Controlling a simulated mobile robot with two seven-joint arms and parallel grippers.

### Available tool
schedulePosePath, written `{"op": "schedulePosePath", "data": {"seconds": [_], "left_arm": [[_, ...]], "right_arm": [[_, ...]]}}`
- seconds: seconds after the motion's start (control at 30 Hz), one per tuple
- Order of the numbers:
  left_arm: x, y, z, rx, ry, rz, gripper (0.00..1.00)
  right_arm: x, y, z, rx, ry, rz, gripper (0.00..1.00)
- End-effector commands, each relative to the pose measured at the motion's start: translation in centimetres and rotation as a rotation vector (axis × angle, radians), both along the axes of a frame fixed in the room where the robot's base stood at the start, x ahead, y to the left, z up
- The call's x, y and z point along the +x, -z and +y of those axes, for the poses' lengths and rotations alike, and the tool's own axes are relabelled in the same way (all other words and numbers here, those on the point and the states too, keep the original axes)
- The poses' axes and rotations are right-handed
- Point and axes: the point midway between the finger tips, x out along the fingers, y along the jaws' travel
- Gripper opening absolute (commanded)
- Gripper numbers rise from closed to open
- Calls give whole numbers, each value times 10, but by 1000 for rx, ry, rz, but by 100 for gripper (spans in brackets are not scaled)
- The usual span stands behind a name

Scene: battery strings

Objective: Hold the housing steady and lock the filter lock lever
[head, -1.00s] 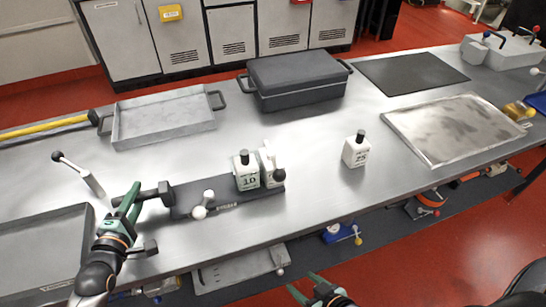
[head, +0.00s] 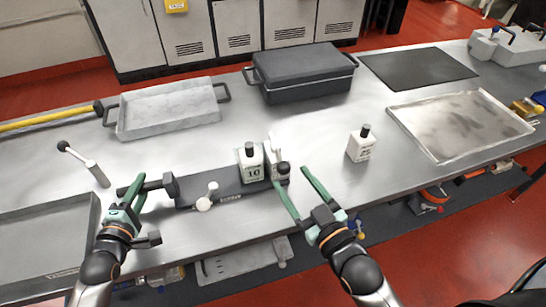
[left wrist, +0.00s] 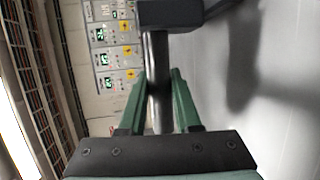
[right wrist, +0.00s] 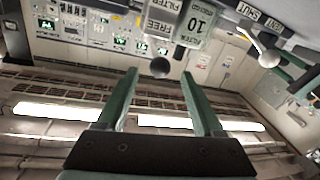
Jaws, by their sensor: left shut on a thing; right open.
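The housing (head: 225,198) is a dark block-like base lying on the steel bench. A white filter labelled 10 (head: 250,162) stands in it. The filter lock lever's black knob (head: 284,168) is at the housing's right end. In the right wrist view the knob (right wrist: 160,67) appears between the fingertips, below a "FILTER FREE" label (right wrist: 165,22). My right gripper (head: 290,176) is open around or just short of the knob; contact cannot be told. My left gripper (head: 128,192) is shut on the housing's side handle (head: 155,186), a dark bar between the fingers in the left wrist view (left wrist: 157,70).
A white-knobbed vent lever (head: 205,202) sits on the housing's front. A second white filter (head: 361,145) stands on the bench to the right. A grey tray (head: 170,110) and a dark lidded case (head: 303,75) are behind. Bench between case and housing is clear.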

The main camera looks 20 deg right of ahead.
Motion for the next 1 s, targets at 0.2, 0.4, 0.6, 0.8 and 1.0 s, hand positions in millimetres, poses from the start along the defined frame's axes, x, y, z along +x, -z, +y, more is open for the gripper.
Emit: {"op": "schedulePosePath", "data": {"seconds": [0.2,0.4,0.6,0.8,1.0], "left_arm": [[-4,11,-1,4,3,27,0],[-4,11,-2,4,3,27,0],[-4,11,-2,4,3,27,0],[-4,12,-2,3,3,27,0],[-4,12,-2,3,3,27,0]], "right_arm": [[38,-1,6,1,0,-3,68],[64,0,11,1,0,0,68],[77,0,13,2,-1,1,68],[79,1,14,2,-1,2,68],[79,1,14,2,-1,2,60]]}}
